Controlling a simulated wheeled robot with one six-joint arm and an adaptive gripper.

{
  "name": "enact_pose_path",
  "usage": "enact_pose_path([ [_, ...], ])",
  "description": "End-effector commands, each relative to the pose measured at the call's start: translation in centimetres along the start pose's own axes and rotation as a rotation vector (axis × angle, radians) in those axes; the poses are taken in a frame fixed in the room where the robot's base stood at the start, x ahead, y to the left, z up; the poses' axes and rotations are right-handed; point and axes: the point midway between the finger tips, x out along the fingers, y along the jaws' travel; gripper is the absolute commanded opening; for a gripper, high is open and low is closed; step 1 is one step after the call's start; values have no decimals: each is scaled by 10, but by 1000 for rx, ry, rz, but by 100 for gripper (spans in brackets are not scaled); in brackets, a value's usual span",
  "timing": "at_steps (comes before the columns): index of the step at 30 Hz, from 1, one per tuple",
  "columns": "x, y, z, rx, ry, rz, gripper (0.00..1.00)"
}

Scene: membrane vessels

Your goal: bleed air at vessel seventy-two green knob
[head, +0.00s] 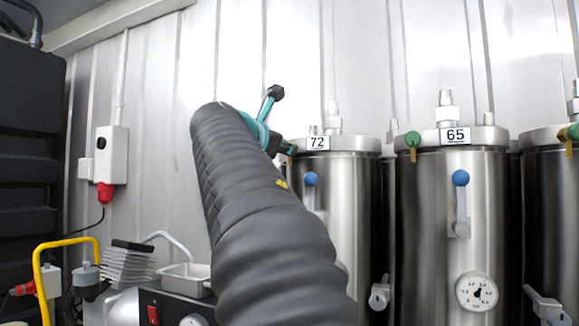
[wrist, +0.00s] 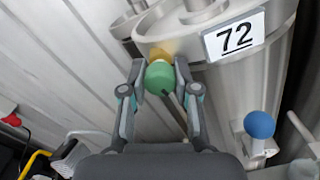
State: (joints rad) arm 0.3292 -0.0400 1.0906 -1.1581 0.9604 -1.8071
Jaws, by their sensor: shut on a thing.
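The steel vessel labelled 72 (head: 345,190) stands right of my arm in the head view. Its label (wrist: 236,37) shows at the upper right in the wrist view. The green knob (wrist: 159,78) sits at the vessel's rim, with a brass-coloured part behind it. My gripper (wrist: 160,72) has one finger on each side of the green knob and is shut on it.
A blue-knobbed lever (wrist: 259,126) is on vessel 72, below right of my gripper. Vessel 65 (head: 455,200), with its own green knob (head: 412,139) and a gauge (head: 477,292), stands to the right. A yellow rail (head: 42,270) and a metal tray (head: 185,277) are at the lower left.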

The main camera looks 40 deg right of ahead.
Motion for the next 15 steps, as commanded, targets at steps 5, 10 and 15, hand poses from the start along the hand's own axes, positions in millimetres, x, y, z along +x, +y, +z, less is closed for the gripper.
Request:
enact_pose_path([
  [5,0,0,0,-175,-1,0,0],
  [10,0,0,1,-248,-1,0,0],
  [15,0,0,1,-377,-1,-1,0],
])
